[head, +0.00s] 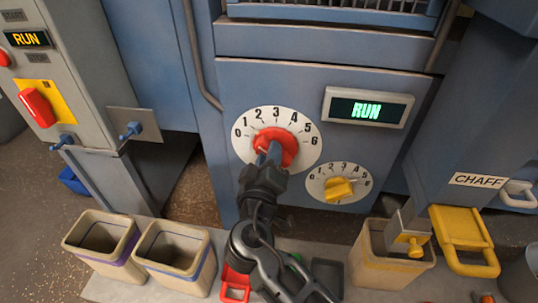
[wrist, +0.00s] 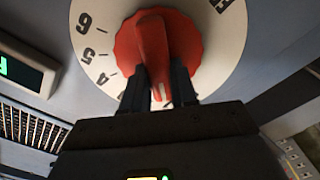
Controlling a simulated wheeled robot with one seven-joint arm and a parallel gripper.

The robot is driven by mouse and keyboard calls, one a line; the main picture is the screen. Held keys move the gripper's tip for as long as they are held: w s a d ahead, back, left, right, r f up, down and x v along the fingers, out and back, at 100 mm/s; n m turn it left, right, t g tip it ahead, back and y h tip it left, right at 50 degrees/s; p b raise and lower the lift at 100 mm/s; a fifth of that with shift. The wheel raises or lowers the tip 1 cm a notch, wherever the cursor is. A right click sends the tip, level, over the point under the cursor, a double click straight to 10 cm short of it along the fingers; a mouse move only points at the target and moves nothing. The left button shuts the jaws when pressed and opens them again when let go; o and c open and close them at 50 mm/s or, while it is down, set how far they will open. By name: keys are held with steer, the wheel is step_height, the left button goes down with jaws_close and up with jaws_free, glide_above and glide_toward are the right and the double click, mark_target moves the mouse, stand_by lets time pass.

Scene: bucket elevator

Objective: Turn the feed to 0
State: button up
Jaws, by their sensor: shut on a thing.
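The large red knob (head: 287,138) sits at the centre of a white dial (head: 241,148) numbered 0 to 6 on the blue machine front. My gripper (head: 268,158) reaches up from below and covers part of the knob. In the wrist view, my gripper (wrist: 160,88) is shut on the raised grip bar of the red knob (wrist: 151,45), one finger on each side. The dial appears upside down there, with 6, 5 and 4 visible at left. The bar lies nearly upright in that view. My fingers hide the dial's lower numbers, so the exact setting cannot be read.
A smaller dial with a yellow knob (head: 339,190) is close at the lower right. A green RUN display (head: 367,110) is above it. Open bins (head: 174,257) stand below left, and a bin (head: 385,268) stands below right. A yellow handle (head: 463,239) juts out at right.

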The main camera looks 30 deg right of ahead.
jaws_close()
steer(key=n, duration=0.5)
steer(key=shift+a+f+p, duration=0.1)
steer(key=shift+f+p, duration=0.15)
steer(key=shift+p, duration=0.15)
steer(key=o, duration=0.6)
jaws_free()
steer(key=shift+b+v, duration=0.55)
steer(key=shift+v, duration=3.3)
steer(key=shift+f, duration=0.1)
